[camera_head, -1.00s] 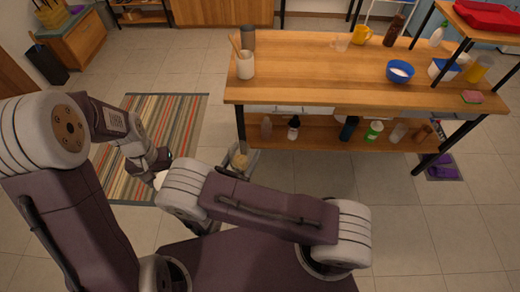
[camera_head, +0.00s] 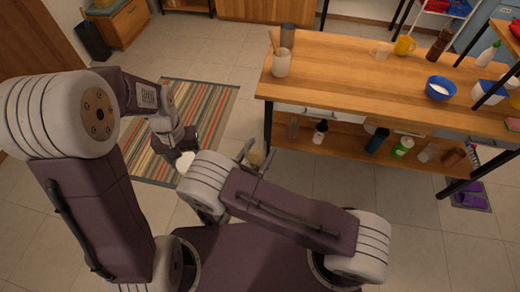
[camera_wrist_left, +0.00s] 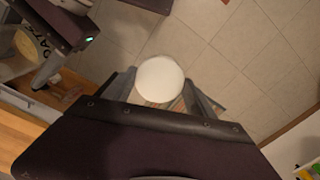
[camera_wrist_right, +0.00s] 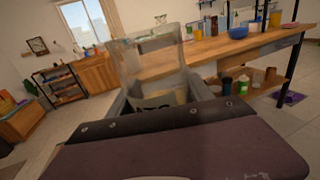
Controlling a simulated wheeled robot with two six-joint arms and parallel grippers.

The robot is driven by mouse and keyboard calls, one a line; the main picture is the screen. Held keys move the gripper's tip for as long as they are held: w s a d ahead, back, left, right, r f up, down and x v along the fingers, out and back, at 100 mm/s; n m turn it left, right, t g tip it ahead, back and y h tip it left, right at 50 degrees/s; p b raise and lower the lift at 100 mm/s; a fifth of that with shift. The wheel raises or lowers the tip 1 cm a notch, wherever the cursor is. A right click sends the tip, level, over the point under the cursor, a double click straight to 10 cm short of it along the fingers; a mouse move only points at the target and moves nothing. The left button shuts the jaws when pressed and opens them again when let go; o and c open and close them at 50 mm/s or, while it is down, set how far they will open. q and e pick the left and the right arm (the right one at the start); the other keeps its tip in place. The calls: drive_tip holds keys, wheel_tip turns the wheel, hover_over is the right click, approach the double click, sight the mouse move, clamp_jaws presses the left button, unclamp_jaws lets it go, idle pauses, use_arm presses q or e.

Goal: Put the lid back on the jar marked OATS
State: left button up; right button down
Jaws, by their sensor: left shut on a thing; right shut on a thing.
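My left gripper (camera_wrist_left: 160,92) is shut on a round white lid (camera_wrist_left: 160,80). In the head view the lid (camera_head: 185,162) hangs below that gripper, over the floor near the striped rug. My right gripper (camera_wrist_right: 155,98) is shut on a clear jar (camera_wrist_right: 150,62). Part of its black lettering shows low between the fingers. The left wrist view shows this jar (camera_wrist_left: 12,42) at the left edge, with black letters and pale tan contents. In the head view the jar (camera_head: 256,158) is right of the lid and apart from it. My right forearm partly hides the right gripper there.
A wooden table (camera_head: 345,75) stands at the right, its near left corner close to the jar. It holds a utensil cup (camera_head: 281,64), a yellow mug (camera_head: 404,45) and a blue bowl (camera_head: 440,88). Bottles stand on its lower shelf. Floor around the striped rug (camera_head: 215,100) is free.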

use_arm(q)
drive_tip(key=w+d+r+m, duration=0.3)
drive_tip(key=d+r, duration=0.7)
drive_tip(key=m, duration=0.3)
approach(255, 137)
drive_tip(key=s, duration=0.1)
drive_tip(key=s+r, duration=0.1)
drive_tip(key=s, duration=0.1)
drive_tip(key=shift+a, duration=0.1)
drive_tip(key=shift+w+f, duration=0.1)
drive_tip(key=shift+f, duration=0.05)
drive_tip(key=shift+f, duration=1.9)
drive_tip(key=shift+f, duration=0.9)
drive_tip(key=shift+f, duration=0.55)
